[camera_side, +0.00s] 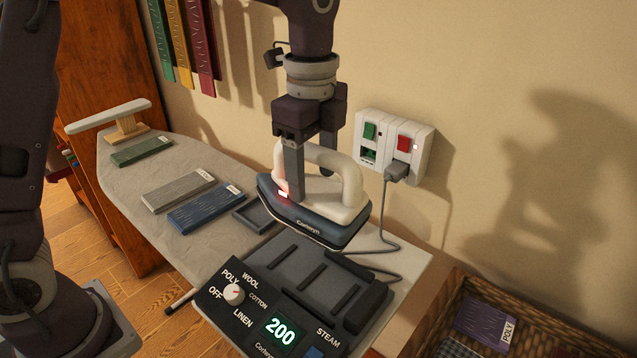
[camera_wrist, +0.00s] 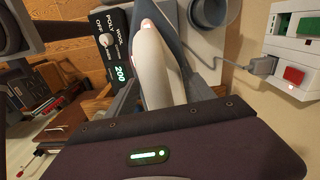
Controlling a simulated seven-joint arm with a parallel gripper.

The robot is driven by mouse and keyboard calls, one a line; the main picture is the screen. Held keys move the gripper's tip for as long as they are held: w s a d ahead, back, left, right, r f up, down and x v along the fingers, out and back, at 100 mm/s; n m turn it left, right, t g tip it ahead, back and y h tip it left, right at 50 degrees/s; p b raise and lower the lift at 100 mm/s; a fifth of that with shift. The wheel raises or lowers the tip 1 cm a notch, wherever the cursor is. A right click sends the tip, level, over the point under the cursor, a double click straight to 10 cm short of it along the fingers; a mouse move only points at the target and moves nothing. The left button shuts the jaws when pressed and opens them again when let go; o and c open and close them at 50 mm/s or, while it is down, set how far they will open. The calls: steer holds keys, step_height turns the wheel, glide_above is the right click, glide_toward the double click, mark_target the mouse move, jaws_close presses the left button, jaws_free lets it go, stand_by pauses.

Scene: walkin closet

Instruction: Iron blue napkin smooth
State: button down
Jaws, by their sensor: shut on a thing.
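The blue napkin (camera_side: 205,207) lies on the ironing board (camera_side: 215,245) in the side view, its surface marked with wrinkle lines and a small white label at one corner. My gripper (camera_side: 309,172) is shut on the handle of the iron (camera_side: 310,212), to the right of the napkin and apart from it. The iron sits at or just above its dark base station (camera_side: 300,275); contact is unclear. A red light glows on the iron. The station display (camera_side: 281,331) reads 200. The wrist view shows the pale iron handle (camera_wrist: 160,75) between my fingers.
A grey napkin (camera_side: 178,190) and a green napkin (camera_side: 142,151) lie farther left, near a small sleeve board (camera_side: 108,116). The cord runs to a wall socket (camera_side: 395,146) with green and red switches. A wicker basket (camera_side: 440,310) stands right.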

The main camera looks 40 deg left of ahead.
steer(key=s+a+n, duration=0.2)
steer(key=a+n, duration=1.4)
steer(key=a, duration=1.9)
step_height(320, 180, down, 15)
steer(key=shift+f, duration=0.1)
steer(key=shift+f, duration=0.5)
stand_by(1.2)
steer(key=shift+r, duration=0.1)
step_height(320, 180, up, 6)
stand_by(0.5)
